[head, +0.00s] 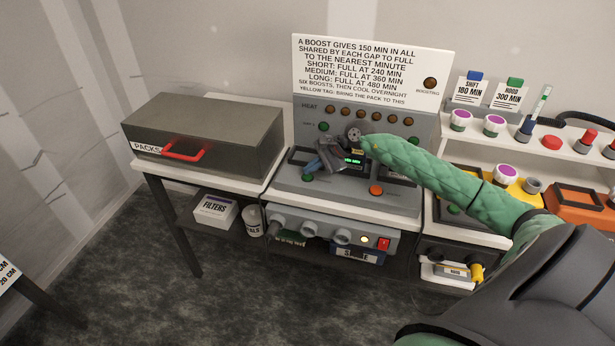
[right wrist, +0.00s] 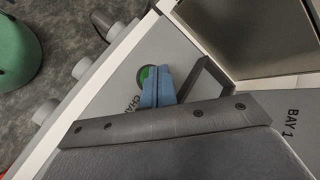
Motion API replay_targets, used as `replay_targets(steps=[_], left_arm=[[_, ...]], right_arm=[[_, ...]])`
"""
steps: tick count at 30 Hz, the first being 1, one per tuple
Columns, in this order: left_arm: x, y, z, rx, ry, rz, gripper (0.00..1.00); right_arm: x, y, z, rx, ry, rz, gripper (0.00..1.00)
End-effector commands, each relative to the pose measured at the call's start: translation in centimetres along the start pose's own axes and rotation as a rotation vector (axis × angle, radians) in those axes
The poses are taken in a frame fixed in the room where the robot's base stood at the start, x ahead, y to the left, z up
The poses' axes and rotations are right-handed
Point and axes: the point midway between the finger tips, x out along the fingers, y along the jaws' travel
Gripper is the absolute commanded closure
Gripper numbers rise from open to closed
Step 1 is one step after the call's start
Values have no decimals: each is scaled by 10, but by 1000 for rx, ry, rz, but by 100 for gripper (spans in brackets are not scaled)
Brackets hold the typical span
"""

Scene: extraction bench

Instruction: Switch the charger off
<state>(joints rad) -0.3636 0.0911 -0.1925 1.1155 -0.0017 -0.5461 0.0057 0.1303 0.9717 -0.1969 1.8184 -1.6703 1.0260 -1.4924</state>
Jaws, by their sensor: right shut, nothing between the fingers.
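The charger is a grey sloped unit (head: 340,195) on the bench, with a lit green display (head: 353,161). A green round button (head: 308,177) is at its front left and an orange-red one (head: 376,190) at its front right. My right gripper (head: 314,166) is shut and empty, just above the green button. In the right wrist view its blue fingertips (right wrist: 157,86) partly cover the green button (right wrist: 148,73) and the label beginning "CHA". I cannot tell whether they touch it. My left gripper is not in view.
A grey packs box (head: 205,135) with a red handle stands at left. A grey unit with knobs and a red switch (head: 384,243) sits below the charger. A sign (head: 370,75) stands behind. Shelves with jars and an orange tray (head: 580,203) are at right.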

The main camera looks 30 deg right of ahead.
Motion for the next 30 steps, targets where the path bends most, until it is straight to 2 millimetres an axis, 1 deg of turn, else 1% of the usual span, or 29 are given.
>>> replay_targets(steps=[6, 17, 30], left_arm=[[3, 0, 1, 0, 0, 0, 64], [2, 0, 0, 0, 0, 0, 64], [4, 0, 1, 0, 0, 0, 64]], right_arm=[[-5, -4, 4, 0, 0, 0, 100], [-7, -5, 5, 1, -1, 0, 100], [-29, -21, 21, 0, 0, 0, 100]])
